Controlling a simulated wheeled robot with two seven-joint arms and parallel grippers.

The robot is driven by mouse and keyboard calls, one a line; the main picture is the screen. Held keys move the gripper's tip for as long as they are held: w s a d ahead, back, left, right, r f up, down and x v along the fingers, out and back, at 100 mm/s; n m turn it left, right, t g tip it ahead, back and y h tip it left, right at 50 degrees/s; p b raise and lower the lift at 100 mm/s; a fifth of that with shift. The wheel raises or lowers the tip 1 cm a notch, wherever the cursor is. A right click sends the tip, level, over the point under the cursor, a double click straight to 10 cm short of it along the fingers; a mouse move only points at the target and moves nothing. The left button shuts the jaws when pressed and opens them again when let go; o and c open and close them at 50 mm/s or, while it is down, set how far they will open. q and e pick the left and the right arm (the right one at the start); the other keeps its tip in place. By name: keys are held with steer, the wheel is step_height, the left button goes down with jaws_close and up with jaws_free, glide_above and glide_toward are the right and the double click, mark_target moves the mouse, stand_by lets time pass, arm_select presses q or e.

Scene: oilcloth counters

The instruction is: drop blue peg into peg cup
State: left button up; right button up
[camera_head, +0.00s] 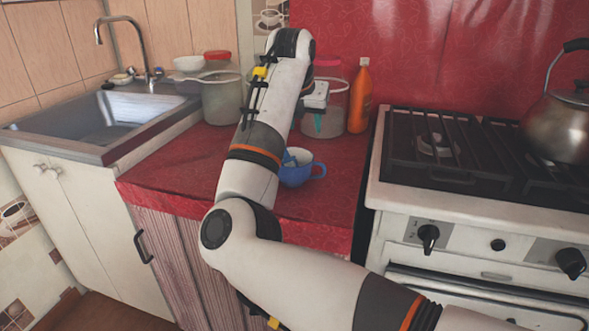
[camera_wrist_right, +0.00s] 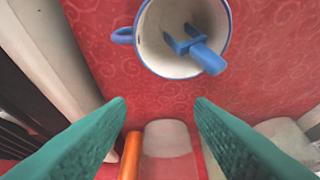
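A blue cup (camera_head: 304,174) with a pale inside stands on the red counter, partly behind my right arm. In the right wrist view the cup (camera_wrist_right: 151,53) is at the top, its handle to the left. A blue peg (camera_wrist_right: 208,59) lies tilted inside, one end over the rim. In the head view, a bit of blue (camera_head: 289,159) shows at the cup's mouth. My right gripper (camera_head: 318,122) is above and behind the cup. In the right wrist view its teal fingers (camera_wrist_right: 160,104) are spread and empty, apart from cup and peg. My left gripper is not in view.
An orange bottle (camera_head: 360,98) and a pink-lidded jar (camera_head: 329,117) stand behind the cup. Another jar (camera_head: 221,98) is left of my arm. The stove (camera_head: 455,185) with a kettle (camera_head: 560,125) is at right, the sink (camera_head: 105,120) at left. The counter's front left is clear.

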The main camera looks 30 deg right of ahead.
steer(key=p+v, duration=0.1)
steer(key=v, duration=1.1)
steer(key=shift+p, duration=0.4)
